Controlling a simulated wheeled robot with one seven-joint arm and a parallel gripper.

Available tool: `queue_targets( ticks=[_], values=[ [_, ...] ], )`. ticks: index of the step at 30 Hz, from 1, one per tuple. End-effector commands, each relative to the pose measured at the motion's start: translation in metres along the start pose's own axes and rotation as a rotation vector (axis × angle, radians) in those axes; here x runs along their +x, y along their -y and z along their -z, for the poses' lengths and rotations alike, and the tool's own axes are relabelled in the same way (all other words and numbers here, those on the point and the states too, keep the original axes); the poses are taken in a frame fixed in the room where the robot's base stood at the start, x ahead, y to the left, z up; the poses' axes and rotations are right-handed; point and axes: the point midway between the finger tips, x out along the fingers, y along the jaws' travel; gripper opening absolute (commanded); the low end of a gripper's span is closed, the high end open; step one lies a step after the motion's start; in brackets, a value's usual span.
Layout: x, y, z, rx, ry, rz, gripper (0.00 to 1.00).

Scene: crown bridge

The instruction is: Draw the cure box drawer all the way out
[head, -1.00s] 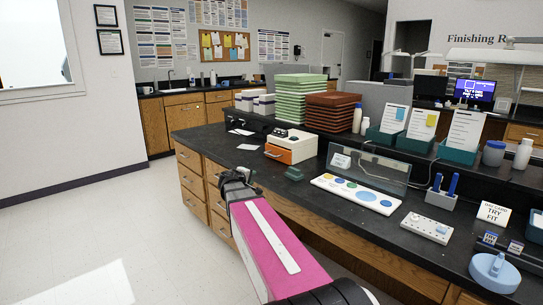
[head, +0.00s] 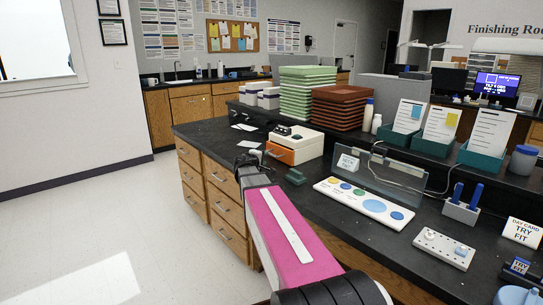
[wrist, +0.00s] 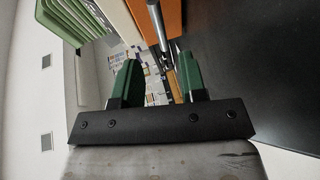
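The cure box (head: 301,141) is a white box with an orange drawer front (head: 284,153), standing on the black counter. The drawer looks shut, with a small handle on its front. In the wrist view the orange front (wrist: 172,14) is at the top, and its silver bar handle (wrist: 157,24) lies just beyond my fingertips, roughly between their lines. My gripper (wrist: 157,72) has two green fingers, apart with nothing between them. In the head view my gripper (head: 249,163) is just left of the cure box; my arm partly hides it.
A color palette board (head: 364,203) and a clear panel (head: 391,175) stand to the right. Green trays (head: 309,93) and brown trays (head: 338,108) are stacked behind. Open floor (head: 95,220) lies left.

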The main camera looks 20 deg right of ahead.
Motion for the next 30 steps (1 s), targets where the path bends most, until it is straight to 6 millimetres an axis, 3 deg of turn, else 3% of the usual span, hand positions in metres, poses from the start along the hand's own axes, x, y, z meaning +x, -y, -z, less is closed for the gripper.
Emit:
queue_targets(
  ticks=[13, 25, 26, 29, 30],
  values=[
    [0.077, 0.0, 0.002, 0.0, 0.001, 0.0, 0.39],
    [0.087, 0.0, 0.001, 0.0, -0.001, 0.0, 0.39],
    [0.087, 0.0, 0.0, 0.0, -0.001, 0.0, 0.32],
    [0.087, 0.0, 0.001, 0.0, -0.001, 0.0, 0.0],
    [0.087, 0.0, 0.001, 0.0, -0.001, 0.0, 0.0]
  ],
)
